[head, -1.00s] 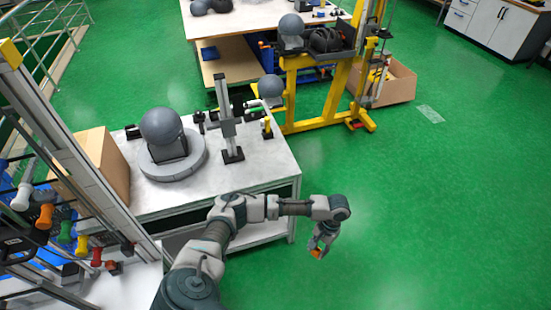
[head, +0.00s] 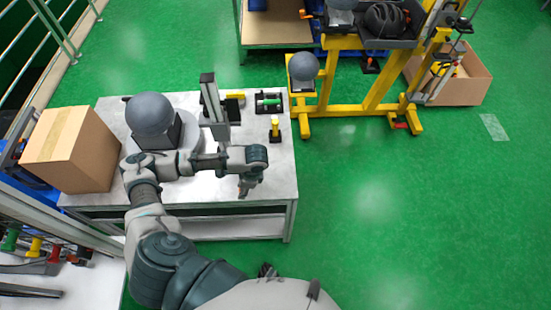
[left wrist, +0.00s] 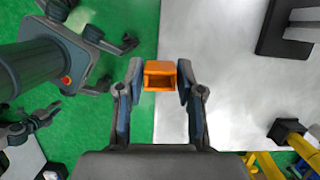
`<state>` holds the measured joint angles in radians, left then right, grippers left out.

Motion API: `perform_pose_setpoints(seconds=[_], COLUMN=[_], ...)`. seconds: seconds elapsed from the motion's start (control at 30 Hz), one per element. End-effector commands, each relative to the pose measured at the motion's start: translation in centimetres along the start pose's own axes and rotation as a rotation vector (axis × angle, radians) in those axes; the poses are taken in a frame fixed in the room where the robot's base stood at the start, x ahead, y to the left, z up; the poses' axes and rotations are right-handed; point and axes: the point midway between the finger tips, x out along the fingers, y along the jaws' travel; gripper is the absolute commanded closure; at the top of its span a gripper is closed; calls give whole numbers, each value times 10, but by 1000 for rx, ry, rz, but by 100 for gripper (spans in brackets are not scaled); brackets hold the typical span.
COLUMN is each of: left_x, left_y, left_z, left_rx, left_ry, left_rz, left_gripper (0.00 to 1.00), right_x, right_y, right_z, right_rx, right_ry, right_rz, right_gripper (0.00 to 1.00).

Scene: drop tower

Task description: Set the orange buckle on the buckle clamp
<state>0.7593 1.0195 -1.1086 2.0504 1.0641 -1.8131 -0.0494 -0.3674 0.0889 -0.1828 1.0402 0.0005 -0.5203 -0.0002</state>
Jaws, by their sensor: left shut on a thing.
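My left gripper (head: 244,190) hangs over the front right part of the grey table (head: 270,165). In the left wrist view its two fingers (left wrist: 160,88) are shut on the orange buckle (left wrist: 160,74), a small hollow block held between the pads above the table edge. In the head view the buckle is hidden. A small fixture with a yellow top (head: 275,128) stands at the table's right edge, apart from the buckle; it also shows in the left wrist view (left wrist: 288,130). I cannot tell surely that it is the buckle clamp. My right gripper (left wrist: 122,64) appears open and empty over the floor.
A grey post stand (head: 212,108) rises mid-table. A grey ball on a dark holder (head: 150,115) and a cardboard box (head: 72,148) stand left. A flat black fixture with a green bar (head: 270,102) lies behind.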

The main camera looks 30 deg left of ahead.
Motion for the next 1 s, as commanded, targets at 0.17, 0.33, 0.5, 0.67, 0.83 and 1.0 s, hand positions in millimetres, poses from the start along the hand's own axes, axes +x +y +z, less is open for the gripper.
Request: perform_pose_setpoints(seconds=[0.17, 0.33, 0.5, 0.67, 0.83, 1.0], left_x=[-5, -9, -12, -16, -8, 15], left_y=[-22, -62, -97, -114, -116, -116], left_z=[-22, -58, -87, -101, -106, -114], left_rx=[30, 28, 27, 28, 28, 29], left_ry=[1, 1, 1, 2, -2, -2], left_rz=[-10, -7, -5, -5, -4, -5], left_gripper=[90, 90, 90, 90, 90, 90], right_x=[0, -5, -14, -21, -24, -30], right_y=[2, 2, 2, 2, 2, 3], right_z=[-6, -22, -39, -48, -53, -61], right_rx=[1, 3, 6, 8, 9, 10], right_ry=[4, 9, 16, 21, 23, 27], right_rz=[-2, 0, 2, 3, 3, 2], right_gripper=[60, 60, 60, 60, 60, 60])
